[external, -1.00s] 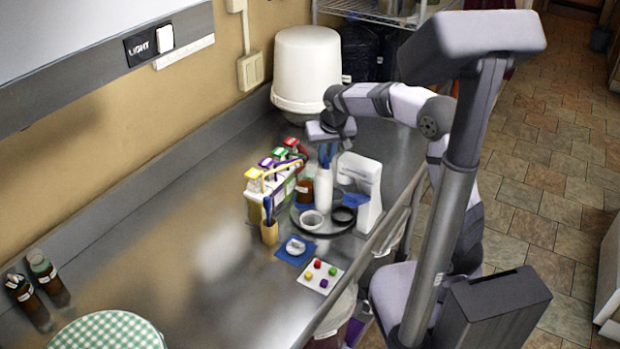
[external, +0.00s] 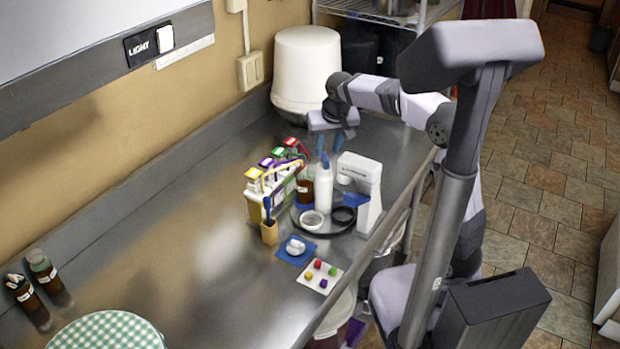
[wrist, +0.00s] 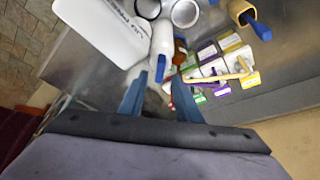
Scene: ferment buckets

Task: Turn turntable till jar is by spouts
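The turntable (external: 326,235) is a dark round plate near the counter's front edge. It carries a brown jar (external: 305,188) with a pale label at its back left, a white bottle (external: 323,190), a white ring-shaped cup (external: 312,219) and a black ring (external: 343,214). The cartons with coloured caps and spouts (external: 264,188) stand left of the turntable, close to the jar. My gripper (external: 331,150) hangs above and behind the bottle, its blue fingers apart and empty. In the wrist view, the bottle's blue tip (wrist: 157,68) lies just beyond the fingers. The jar is partly hidden.
A white dispenser-like machine (external: 362,185) stands close on the right. A tan holder with a blue-handled tool (external: 269,232), a blue pad (external: 284,257) and a card with coloured pieces (external: 318,276) are in front. A white bucket (external: 306,75) stands behind.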

